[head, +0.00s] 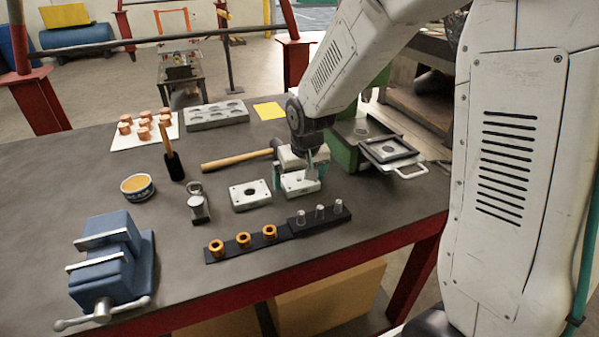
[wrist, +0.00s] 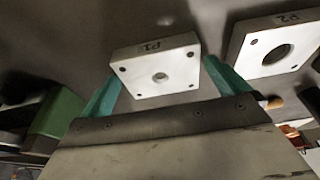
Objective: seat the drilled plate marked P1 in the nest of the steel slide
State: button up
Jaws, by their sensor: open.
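The drilled plate P1 (wrist: 140,68) is a pale square block with a small centre hole and corner holes, lying flat on the bench. It also shows in the head view (head: 300,188), partly hidden by my gripper. My gripper (head: 300,178) is open and points down over it. In the wrist view its teal fingers (wrist: 160,85) lie one on each side of P1; I cannot tell whether they touch it. The steel slide (head: 404,162), with a square frame and a handle, sticks out of a green machine at the bench's right edge. Its nest looks empty.
Plate P2 (wrist: 241,60), with a larger hole, lies just left of P1 in the head view (head: 250,203). A black strip (head: 292,229) with orange rings and clear pegs lies in front. A hammer (head: 235,160) lies behind. A blue vise (head: 105,265) stands front left.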

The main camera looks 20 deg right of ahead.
jog(key=shift+c, duration=0.3)
jog(key=c, duration=1.1)
jog(key=shift+r, duration=0.15)
jog(key=shift+r, duration=0.9)
